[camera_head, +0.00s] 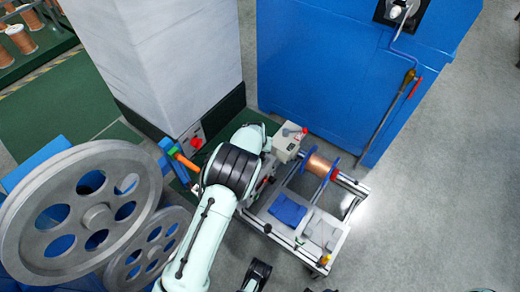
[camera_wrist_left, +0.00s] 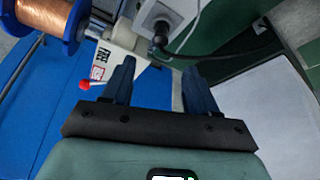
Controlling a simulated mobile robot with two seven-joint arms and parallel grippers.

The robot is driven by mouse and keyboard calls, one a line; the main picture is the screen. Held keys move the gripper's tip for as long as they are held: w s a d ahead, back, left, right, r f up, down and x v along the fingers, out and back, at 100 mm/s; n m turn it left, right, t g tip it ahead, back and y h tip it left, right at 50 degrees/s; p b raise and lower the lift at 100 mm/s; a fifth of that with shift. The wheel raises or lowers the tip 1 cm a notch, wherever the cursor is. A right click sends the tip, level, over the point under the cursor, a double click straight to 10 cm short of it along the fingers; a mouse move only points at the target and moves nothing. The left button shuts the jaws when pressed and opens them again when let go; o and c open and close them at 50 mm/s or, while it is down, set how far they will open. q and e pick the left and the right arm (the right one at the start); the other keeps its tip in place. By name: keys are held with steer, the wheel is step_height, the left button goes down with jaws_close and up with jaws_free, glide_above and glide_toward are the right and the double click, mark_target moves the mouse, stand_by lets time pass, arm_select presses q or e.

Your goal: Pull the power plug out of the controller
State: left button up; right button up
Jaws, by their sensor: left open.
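The controller (camera_head: 287,142) is a small pale box with a red knob, on the wheeled cart just right of my left wrist. In the left wrist view the controller (camera_wrist_left: 125,40) lies ahead of the fingers, with a red-tipped lever and a red label. The dark power plug (camera_wrist_left: 161,34) sits at a grey socket part, and its black cable curves right. My left gripper (camera_wrist_left: 158,72) is open and empty, its fingers short of the plug, which lies ahead of the gap. In the head view my arm hides this gripper and the plug. Dark parts at the bottom edge may be my right gripper.
Large grey pulleys (camera_head: 90,215) stand left. A white column (camera_head: 165,60) and a blue cabinet (camera_head: 350,70) stand behind. The floor at right is clear.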

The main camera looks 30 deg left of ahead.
arm_select(q)
steer(key=b+x, duration=0.1)
steer(key=x, duration=0.5)
steer(key=shift+s+b, duration=0.15)
steer(key=shift+b, duration=0.25)
steer(key=b+x, duration=0.1)
steer(key=x, duration=0.3)
steer(key=shift+f+b, duration=0.35)
steer(key=shift+w+f, duration=0.35)
arm_select(e)
step_height(320, 180, down, 6)
steer(key=s+d, duration=0.2)
steer(key=shift+g+h, duration=0.3)
steer(key=shift+g, duration=0.1)
arm_select(q)
jaws_close()
arm_select(e)
steer(key=shift+w, duration=0.1)
